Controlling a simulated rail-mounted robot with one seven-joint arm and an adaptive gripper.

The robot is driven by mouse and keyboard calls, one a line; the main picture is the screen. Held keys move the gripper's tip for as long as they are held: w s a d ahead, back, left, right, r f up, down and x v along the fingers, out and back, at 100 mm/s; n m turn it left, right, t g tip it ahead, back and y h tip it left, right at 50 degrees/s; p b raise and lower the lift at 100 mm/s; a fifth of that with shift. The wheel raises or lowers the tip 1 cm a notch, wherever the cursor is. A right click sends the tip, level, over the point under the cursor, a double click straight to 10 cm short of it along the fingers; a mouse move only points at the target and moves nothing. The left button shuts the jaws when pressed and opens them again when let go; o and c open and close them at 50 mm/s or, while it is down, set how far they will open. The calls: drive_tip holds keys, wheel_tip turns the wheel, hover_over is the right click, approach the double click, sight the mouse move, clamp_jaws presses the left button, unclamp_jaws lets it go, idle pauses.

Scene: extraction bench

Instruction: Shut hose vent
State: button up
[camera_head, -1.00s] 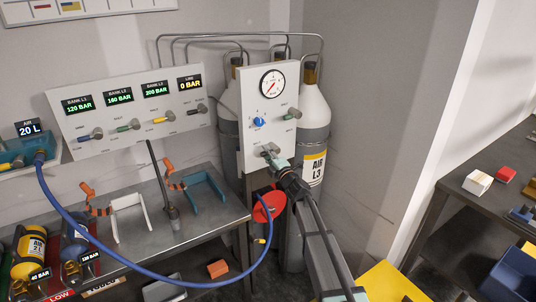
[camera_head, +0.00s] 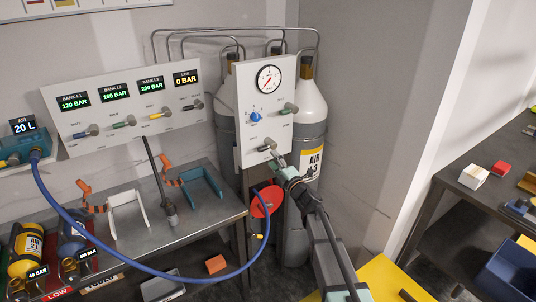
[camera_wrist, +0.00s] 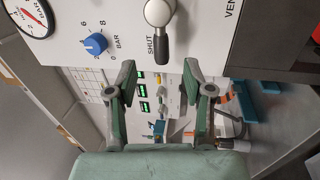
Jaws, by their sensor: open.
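A white panel (camera_head: 249,88) carries a round gauge, a blue knob (camera_head: 256,117) and two grey levers. The lower lever (camera_head: 266,143) is just ahead of my gripper (camera_head: 277,160). In the wrist view this lever (camera_wrist: 158,14) has a round-ended handle, lying close beside the word SHUT; a cut-off label beginning VEN stands past its hub. My gripper (camera_wrist: 158,82) is open. Its fingertips are apart, with the lever's end beyond the gap and not between them. The upper lever (camera_head: 288,109) is to the right of the blue knob. A blue hose (camera_head: 130,270) hangs in a loop.
Tall gas cylinders (camera_head: 312,110) stand behind the panel. A bank panel (camera_head: 120,95) reads LINE 0 BAR, with levers, at left. A steel bench (camera_head: 195,228) holds white and teal cradles. A red disc (camera_head: 266,201) is below the panel. A dark table (camera_head: 450,170) stands at right.

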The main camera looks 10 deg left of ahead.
drive_tip(key=v, duration=0.4)
